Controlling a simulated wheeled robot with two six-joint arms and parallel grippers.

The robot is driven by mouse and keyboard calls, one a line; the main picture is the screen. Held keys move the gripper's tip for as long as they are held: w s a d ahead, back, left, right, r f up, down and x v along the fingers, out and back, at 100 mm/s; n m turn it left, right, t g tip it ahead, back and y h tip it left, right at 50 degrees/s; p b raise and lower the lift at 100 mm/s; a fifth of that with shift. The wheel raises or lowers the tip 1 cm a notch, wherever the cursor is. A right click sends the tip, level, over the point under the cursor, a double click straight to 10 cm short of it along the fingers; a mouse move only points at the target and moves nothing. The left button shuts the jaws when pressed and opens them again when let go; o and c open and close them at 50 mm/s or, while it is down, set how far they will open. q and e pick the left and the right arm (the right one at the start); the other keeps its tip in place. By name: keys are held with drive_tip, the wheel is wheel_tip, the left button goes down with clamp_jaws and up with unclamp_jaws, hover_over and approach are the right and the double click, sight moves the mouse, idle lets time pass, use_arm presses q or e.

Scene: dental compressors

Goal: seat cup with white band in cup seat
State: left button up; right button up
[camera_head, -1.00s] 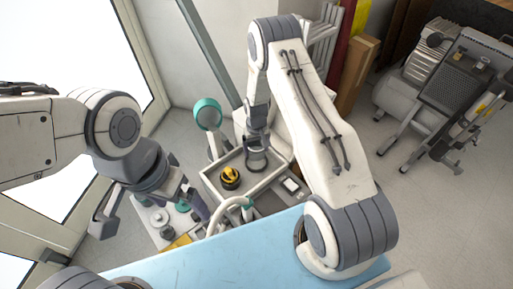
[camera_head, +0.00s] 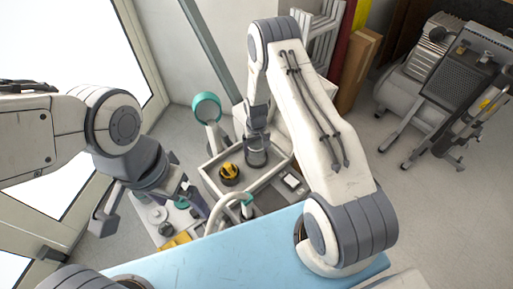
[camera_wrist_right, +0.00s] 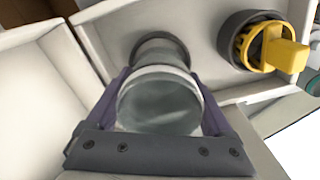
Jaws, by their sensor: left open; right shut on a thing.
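My right gripper (camera_head: 257,141) is shut on a cup (camera_head: 257,157) over the right part of a pale tray. In the right wrist view the cup (camera_wrist_right: 160,103) sits between the purple fingers (camera_wrist_right: 165,108), its round glassy end facing the camera and a pale band around its rim. A grey ring (camera_wrist_right: 160,48) shows just beyond it; I cannot tell whether this is the cup's lower part or the cup seat. My left gripper (camera_head: 147,208) is open and empty, above the small table at the left.
A dark round holder with a yellow piece (camera_head: 229,173) stands in the tray (camera_head: 207,184), left of the cup; it also shows in the right wrist view (camera_wrist_right: 268,44). A teal round lamp (camera_head: 206,107) rises behind. A blue padded surface (camera_head: 235,250) lies in front.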

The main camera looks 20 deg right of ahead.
drive_tip(key=shift+f+b, duration=0.9)
drive_tip(key=shift+f, duration=0.5)
drive_tip(key=shift+s+f+b, duration=0.1)
drive_tip(key=shift+f+b, duration=0.3)
drive_tip(key=shift+f, duration=0.15)
drive_tip(key=o, duration=1.1)
drive_tip(key=shift+r, duration=0.5)
wheel_tip(320, 180, up, 11)
drive_tip(key=shift+f+p, duration=0.15)
drive_tip(key=shift+p, duration=1)
wheel_tip(320, 180, down, 10)
drive_tip(key=shift+r+b, duration=0.1)
drive_tip(key=shift+b, duration=0.8)
